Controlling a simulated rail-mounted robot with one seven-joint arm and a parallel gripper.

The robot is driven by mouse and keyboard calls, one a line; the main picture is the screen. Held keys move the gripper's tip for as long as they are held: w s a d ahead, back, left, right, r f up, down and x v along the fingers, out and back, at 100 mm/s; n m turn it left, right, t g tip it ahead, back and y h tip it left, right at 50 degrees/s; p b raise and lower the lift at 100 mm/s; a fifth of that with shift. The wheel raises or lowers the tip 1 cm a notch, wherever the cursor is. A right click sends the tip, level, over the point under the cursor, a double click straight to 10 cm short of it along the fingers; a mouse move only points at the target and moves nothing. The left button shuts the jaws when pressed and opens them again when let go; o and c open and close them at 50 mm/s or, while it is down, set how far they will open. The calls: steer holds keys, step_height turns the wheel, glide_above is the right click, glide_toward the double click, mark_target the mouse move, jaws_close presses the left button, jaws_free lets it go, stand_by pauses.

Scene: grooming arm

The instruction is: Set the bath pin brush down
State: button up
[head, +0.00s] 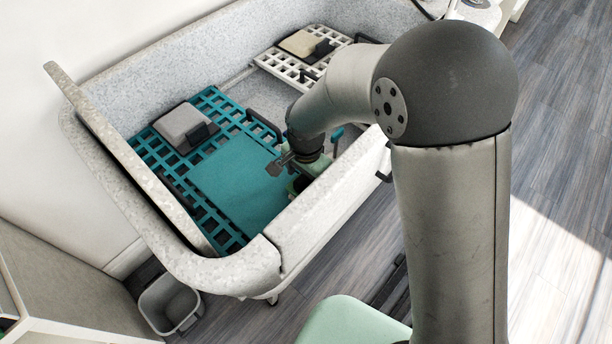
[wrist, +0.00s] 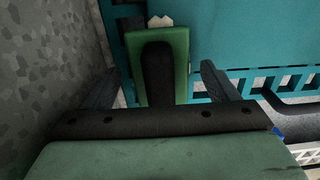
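The bath pin brush, a green block with a black strip down its middle (wrist: 181,70), shows at the top centre of the wrist view. A small pale jagged piece shows at its far end. My gripper (wrist: 160,68) has one dark finger on each side of the brush, with a visible gap on both sides, so it looks open and not clamped on it. In the head view my gripper (head: 280,164) is low inside the tub, by its near right wall. The brush is hard to make out there, and what lies under it is hidden.
The grey speckled tub (head: 235,272) has high walls close to my gripper. A teal grid mat (head: 235,180) covers its near floor, with a grey pad (head: 184,125) on it. A white rack (head: 277,66) with a beige pad sits at the far end. The mat's middle is clear.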

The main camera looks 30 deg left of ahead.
steer(key=shift+r, duration=0.1)
step_height(320, 180, up, 12)
stand_by(0.6)
